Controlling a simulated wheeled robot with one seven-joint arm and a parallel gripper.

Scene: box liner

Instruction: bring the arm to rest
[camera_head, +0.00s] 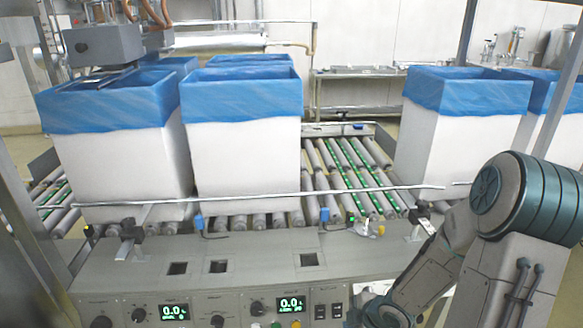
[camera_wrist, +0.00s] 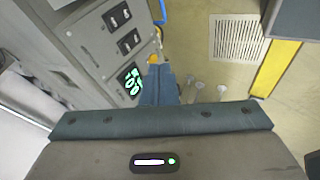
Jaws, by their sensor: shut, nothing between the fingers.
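My arm (camera_head: 483,235) is bent at the right of the head view. Its forearm slants down and left in front of the control console (camera_head: 240,270). The far end of the arm is low at the bottom edge, and the fingers cannot be made out there. In the wrist view my gripper (camera_wrist: 159,78) points away from the camera, with its fingers together and nothing seen between them. It is beside the console's switch panel (camera_wrist: 95,60) and over the floor.
White boxes with blue liners (camera_head: 245,150) stand on the roller conveyor (camera_head: 350,180), with another lined box (camera_head: 455,140) to the right. A metal rail (camera_head: 350,191) runs along the conveyor front. The wrist view shows a floor vent (camera_wrist: 238,38) and a yellow floor stripe (camera_wrist: 275,68).

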